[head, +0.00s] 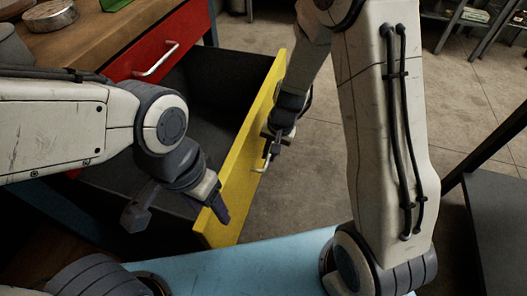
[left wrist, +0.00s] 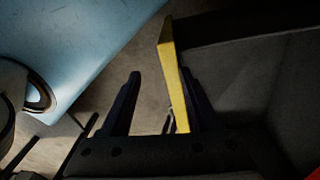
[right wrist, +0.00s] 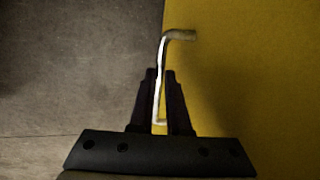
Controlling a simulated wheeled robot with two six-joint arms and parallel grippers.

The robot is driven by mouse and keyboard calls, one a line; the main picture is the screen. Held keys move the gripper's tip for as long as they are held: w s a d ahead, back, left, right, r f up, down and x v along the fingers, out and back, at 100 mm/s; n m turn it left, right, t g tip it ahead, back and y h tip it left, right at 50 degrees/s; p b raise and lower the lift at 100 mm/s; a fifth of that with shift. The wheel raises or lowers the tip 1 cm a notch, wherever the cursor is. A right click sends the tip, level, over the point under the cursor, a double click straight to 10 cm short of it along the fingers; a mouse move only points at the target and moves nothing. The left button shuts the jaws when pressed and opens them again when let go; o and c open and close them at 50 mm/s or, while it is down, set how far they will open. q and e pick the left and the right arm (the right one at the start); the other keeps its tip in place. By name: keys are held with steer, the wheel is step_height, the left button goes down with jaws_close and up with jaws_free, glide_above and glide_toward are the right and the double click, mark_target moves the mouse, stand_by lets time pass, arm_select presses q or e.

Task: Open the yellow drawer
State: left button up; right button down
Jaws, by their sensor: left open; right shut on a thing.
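The yellow drawer (head: 245,150) stands pulled out from the bench, its dark inside (head: 205,95) exposed. Its metal handle (head: 262,165) is on the outer face. My right gripper (head: 276,145) is shut on the handle; the right wrist view shows the bar (right wrist: 160,90) between its fingers (right wrist: 161,100). My left gripper (head: 217,207) is open at the near end of the yellow front panel. In the left wrist view the panel edge (left wrist: 172,65) shows between the open fingers (left wrist: 160,100), nearer the right one. I cannot tell whether it touches.
A red drawer (head: 170,40) with a metal handle sits above, shut, under a wooden top (head: 85,45) with a round tin (head: 50,15). A light blue surface (head: 240,265) lies in front. Bare floor (head: 310,165) is free to the right of the yellow panel. A dark table (head: 495,220) stands right.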

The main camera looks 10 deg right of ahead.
steer(key=shift+s+d, duration=0.35)
steer(key=shift+d, duration=0.3)
steer(key=c, duration=0.9)
jaws_free()
steer(key=shift+s+f+b, duration=0.1)
steer(key=shift+b, duration=0.2)
steer(key=r+p, duration=0.2)
steer(key=d+r+p, duration=0.1)
steer(key=r+p, duration=0.4)
steer(key=r, duration=0.1)
steer(key=shift+s+d+r+p, duration=0.1)
steer(key=shift+s+d+p, duration=0.05)
steer(key=shift+s+p, duration=0.2)
